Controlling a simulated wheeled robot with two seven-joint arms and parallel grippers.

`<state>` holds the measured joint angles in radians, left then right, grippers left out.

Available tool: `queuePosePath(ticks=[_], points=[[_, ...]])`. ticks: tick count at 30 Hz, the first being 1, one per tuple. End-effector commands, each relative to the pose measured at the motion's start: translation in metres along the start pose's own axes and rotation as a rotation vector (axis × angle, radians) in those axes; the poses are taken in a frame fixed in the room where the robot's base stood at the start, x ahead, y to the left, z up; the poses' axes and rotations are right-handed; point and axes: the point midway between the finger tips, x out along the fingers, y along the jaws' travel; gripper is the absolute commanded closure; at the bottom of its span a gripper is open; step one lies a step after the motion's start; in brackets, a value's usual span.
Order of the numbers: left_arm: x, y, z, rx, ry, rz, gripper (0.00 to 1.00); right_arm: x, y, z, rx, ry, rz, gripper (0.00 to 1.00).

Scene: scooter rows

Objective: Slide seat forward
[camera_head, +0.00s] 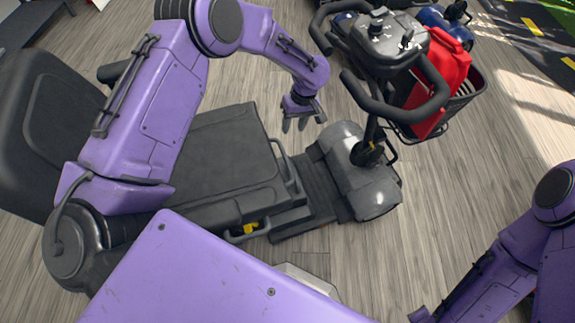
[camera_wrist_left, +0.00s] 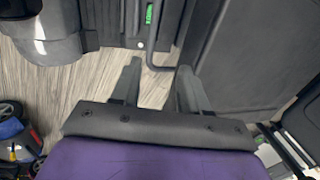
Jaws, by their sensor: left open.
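The scooter's black seat has a tall backrest (camera_head: 45,125) at the left and a flat dark cushion or panel (camera_head: 230,150) in the middle, partly hidden by my left arm. A thin dark bar (camera_head: 289,168) runs along its front edge. My left gripper (camera_head: 303,120) is open above the floor beyond the scooter, apart from the bar in the head view. My right gripper (camera_head: 421,314) is barely in view at the bottom edge.
The scooter's grey front cover (camera_head: 365,175) and tiller with handlebars (camera_head: 395,95) stand to the right, with a red item (camera_head: 440,80) in a basket. A yellow part (camera_head: 248,228) shows low on the near side. Wood floor (camera_head: 450,190) is clear at the right.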

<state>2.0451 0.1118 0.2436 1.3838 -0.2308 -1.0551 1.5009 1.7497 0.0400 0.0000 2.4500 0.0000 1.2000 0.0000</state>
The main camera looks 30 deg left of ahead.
Motion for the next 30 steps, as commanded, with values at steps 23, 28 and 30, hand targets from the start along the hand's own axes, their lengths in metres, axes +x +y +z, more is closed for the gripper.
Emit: queuePosePath(ticks=[23,28,30], points=[[0.161,0.013,0.000,-0.003,-0.001,0.000,0.56,0.077,-0.007,0.031,0.000,0.000,0.000,0.57],[0.173,0.013,0.000,-0.001,0.000,0.000,0.56,0.078,-0.007,0.032,0.000,0.000,0.000,0.57],[0.174,0.013,-0.001,-0.001,0.000,0.000,0.56,0.077,-0.007,0.032,0.000,0.000,0.000,0.57]])
